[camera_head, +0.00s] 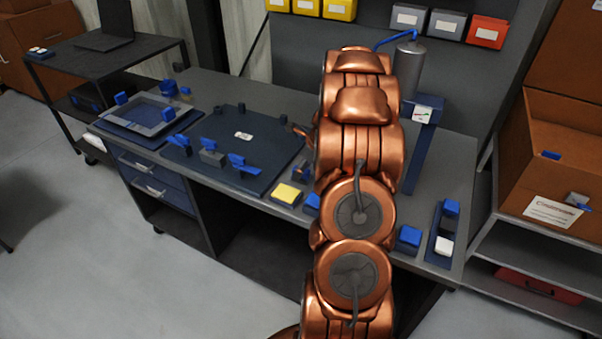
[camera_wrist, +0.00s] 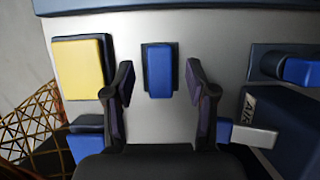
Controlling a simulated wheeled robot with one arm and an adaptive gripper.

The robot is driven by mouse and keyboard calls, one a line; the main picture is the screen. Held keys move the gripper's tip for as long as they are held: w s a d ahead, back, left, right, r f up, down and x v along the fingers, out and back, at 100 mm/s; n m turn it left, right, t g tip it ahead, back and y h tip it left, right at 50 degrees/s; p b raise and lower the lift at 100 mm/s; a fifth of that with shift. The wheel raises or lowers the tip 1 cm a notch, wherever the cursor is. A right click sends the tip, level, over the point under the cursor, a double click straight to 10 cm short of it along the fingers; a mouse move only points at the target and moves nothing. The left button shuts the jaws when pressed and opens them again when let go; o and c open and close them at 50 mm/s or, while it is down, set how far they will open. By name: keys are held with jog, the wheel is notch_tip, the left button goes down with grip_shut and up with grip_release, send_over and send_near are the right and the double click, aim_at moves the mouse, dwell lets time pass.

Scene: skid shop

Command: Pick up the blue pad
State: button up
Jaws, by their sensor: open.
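In the wrist view, a narrow upright blue pad (camera_wrist: 159,72) sits on a dark backing on a pale grey surface. My gripper (camera_wrist: 159,80) is open, with one finger to each side of the blue pad in the picture. Gaps show on both sides, and nothing is held. How far the fingers are from the pad in depth I cannot tell. A yellow pad (camera_wrist: 80,68) lies left of the fingers. In the head view, a yellow pad (camera_head: 286,193) is at the bench's front edge, with a blue block (camera_head: 312,203) beside it, partly hidden by my arm. My gripper is hidden there.
The dark workbench (camera_head: 225,92) carries a navy plate (camera_head: 240,119) with blue clamps, a grey cylinder (camera_head: 408,70), and blue blocks (camera_head: 409,237) at the right front. In the wrist view, blue-and-dark parts (camera_wrist: 300,70) crowd the right side. Cardboard boxes (camera_head: 552,165) stand right of the bench.

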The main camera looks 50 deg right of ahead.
jog(key=shift+w+f, duration=0.3)
jog(key=shift+f, duration=0.35)
jog(key=shift+a, duration=0.1)
grip_shut()
